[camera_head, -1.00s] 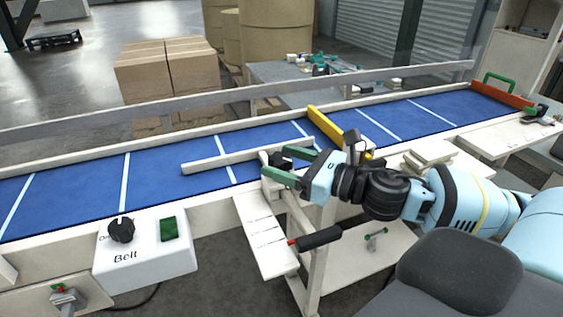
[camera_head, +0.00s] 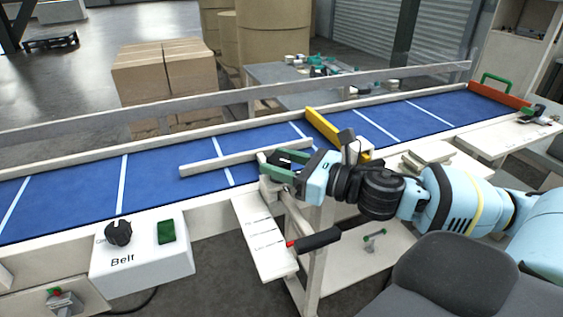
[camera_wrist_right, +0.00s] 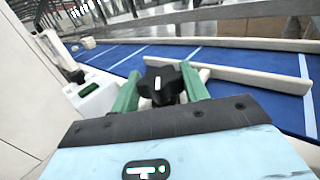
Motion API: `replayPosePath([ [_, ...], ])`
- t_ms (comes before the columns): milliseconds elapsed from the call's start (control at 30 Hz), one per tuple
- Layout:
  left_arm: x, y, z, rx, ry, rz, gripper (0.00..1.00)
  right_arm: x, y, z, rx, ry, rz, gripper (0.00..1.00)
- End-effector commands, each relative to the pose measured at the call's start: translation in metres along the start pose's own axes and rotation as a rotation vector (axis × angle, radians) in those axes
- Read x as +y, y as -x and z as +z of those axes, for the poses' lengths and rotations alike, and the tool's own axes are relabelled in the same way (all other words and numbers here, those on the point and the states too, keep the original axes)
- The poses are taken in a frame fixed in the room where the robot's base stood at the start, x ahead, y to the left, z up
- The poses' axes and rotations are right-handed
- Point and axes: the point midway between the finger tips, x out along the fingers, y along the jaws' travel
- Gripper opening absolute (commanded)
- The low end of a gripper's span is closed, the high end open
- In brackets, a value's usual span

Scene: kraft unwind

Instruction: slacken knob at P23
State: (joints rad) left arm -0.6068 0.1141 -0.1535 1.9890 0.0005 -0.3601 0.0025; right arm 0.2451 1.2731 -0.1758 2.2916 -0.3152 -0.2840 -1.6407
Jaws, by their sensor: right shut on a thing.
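A black star-shaped knob (camera_wrist_right: 163,84) with a white mark on top sits between the green fingers of my right gripper (camera_wrist_right: 160,90) in the right wrist view. The fingers are shut on its sides. In the head view my right gripper (camera_head: 281,160) is at the near edge of the blue belt, by the end of a pale guide bar (camera_head: 215,163). I cannot read a P23 label. My left gripper is not in view.
A white control box (camera_head: 143,258) marked "Belt" carries a black dial (camera_head: 118,233) and a green button (camera_head: 166,231). A yellow bar (camera_head: 326,127) crosses the belt. A black-handled lever (camera_head: 315,240) sticks out below my right gripper.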

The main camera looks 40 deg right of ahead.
Motion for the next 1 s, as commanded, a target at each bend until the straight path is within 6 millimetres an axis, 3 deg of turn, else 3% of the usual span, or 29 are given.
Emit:
replayPosePath([
  [433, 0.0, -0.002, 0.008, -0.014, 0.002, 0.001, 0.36, -0.002, 0.0, -0.002, 0.003, -0.001, 0.158, 0.22],
  [1000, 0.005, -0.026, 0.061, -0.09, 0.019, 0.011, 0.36, -0.004, -0.001, -0.006, 0.003, -0.002, 0.524, 0.22],
])
